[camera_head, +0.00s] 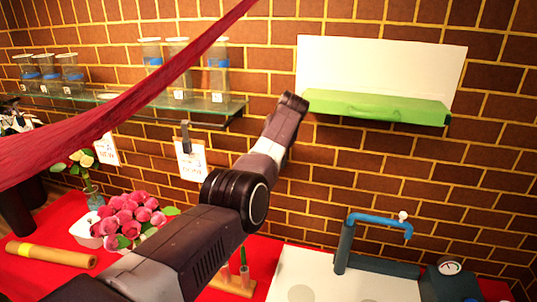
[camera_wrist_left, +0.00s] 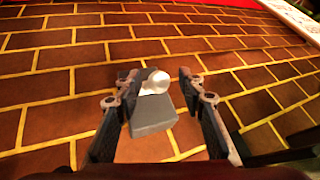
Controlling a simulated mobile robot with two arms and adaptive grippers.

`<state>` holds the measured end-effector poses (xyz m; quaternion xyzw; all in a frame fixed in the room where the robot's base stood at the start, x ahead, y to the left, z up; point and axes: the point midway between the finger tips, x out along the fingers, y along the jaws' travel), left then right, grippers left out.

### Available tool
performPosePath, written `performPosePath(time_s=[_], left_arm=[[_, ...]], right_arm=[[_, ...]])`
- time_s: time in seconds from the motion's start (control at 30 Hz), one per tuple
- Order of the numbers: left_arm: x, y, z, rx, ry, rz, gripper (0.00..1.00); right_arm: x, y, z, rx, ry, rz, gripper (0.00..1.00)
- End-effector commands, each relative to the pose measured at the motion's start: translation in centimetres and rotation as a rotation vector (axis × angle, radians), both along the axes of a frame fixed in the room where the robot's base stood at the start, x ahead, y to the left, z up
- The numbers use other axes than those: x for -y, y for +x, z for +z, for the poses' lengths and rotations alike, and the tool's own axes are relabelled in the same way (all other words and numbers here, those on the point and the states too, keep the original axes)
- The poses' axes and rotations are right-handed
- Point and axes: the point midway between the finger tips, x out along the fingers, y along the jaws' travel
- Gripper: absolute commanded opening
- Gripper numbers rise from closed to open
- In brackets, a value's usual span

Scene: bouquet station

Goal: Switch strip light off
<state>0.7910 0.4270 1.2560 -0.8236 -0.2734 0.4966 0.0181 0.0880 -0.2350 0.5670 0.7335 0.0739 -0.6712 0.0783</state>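In the left wrist view, a grey box (camera_wrist_left: 152,113) with a round pale knob (camera_wrist_left: 155,82) is fixed to the brick wall, likely the light switch. My left gripper (camera_wrist_left: 158,77) is open, with one finger on each side of the knob in the picture. Contact cannot be told. In the head view, my left arm reaches up from the lower left to the wall, and its fingers are hidden. A white panel (camera_head: 380,68) with a green ledge (camera_head: 378,106) is on the wall; I cannot tell whether it is the strip light. My right gripper is not in view.
A glass shelf (camera_head: 215,104) holds several clear vases. Pink flowers (camera_head: 128,217) stand on the red table (camera_head: 65,215), near a yellow-banded roll (camera_head: 50,254). A blue tap (camera_head: 380,221) and gauge (camera_head: 450,267) are at right. A dark red band (camera_head: 120,105) crosses the upper left.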

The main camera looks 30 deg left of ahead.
Motion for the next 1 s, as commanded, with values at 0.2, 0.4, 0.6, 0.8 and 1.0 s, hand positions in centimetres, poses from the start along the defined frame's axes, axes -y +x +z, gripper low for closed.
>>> performPosePath(time_s=[0.2, 0.4, 0.6, 0.8, 1.0], left_arm=[[0.4, -0.2, 0.4, -0.001, -0.001, -0.001, 0.37], [1.5, -1.0, 2.2, 0.001, -0.001, -0.002, 0.37], [3.5, -2.4, 5.7, 0.004, -0.001, -0.001, 0.37], [5.0, -3.6, 8.5, 0.001, 0.000, -0.002, 0.37], [5.6, -4.2, 9.6, 0.000, 0.000, 0.000, 0.37]], right_arm=[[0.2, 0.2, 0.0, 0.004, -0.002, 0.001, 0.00], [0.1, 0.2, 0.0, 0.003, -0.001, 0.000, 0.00], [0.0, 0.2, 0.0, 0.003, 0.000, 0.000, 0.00], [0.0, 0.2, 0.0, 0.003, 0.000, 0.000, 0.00], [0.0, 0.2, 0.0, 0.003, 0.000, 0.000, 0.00]])
